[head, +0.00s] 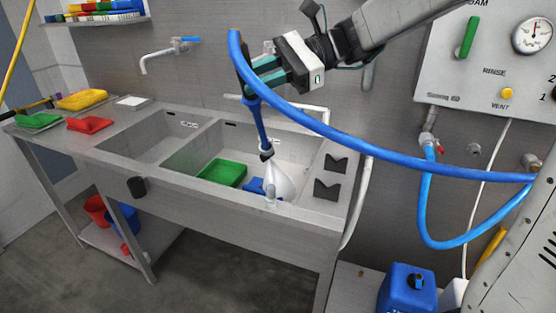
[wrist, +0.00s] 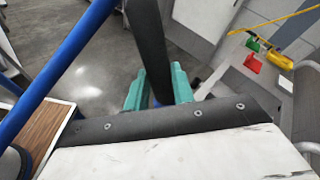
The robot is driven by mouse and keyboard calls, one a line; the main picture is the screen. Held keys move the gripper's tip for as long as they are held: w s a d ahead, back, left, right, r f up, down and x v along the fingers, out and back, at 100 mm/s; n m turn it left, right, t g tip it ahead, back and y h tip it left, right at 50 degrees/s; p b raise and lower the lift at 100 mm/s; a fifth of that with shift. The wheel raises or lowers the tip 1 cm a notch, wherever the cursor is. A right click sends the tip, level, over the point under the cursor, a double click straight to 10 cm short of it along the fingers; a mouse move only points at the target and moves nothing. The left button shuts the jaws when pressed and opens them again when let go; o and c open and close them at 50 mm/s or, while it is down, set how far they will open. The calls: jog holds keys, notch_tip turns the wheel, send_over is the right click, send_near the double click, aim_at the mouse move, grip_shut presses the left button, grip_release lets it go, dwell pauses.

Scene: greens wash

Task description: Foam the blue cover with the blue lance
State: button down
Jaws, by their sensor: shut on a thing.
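My gripper (head: 256,72) is above the right sink basin, its teal fingers shut on the blue lance (head: 260,122). In the wrist view the teal fingers (wrist: 156,92) are close together, with a little blue between them. The lance points steeply down into the basin. A white cone-shaped form (head: 279,180) extends from its dark lower end; I cannot tell whether it is spray or a solid part. The blue cover (head: 256,186) lies in the right basin, partly hidden behind the white form. A green cover (head: 221,173) lies to its left.
A blue hose (head: 380,152) arcs from the lance to the wall panel at right; it also crosses the wrist view (wrist: 58,65). Dark notched holders (head: 327,190) stand on the sink's right edge. Red (head: 90,124), green and yellow covers lie on the left counter. The left basin (head: 160,140) looks empty.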

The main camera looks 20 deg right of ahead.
jog(key=w+a, duration=0.6)
jog(key=a, duration=0.2)
jog(key=shift+w, duration=0.35)
dwell(1.1)
jog(key=shift+a, duration=0.1)
dwell(0.5)
jog(key=c, duration=1.8)
grip_release()
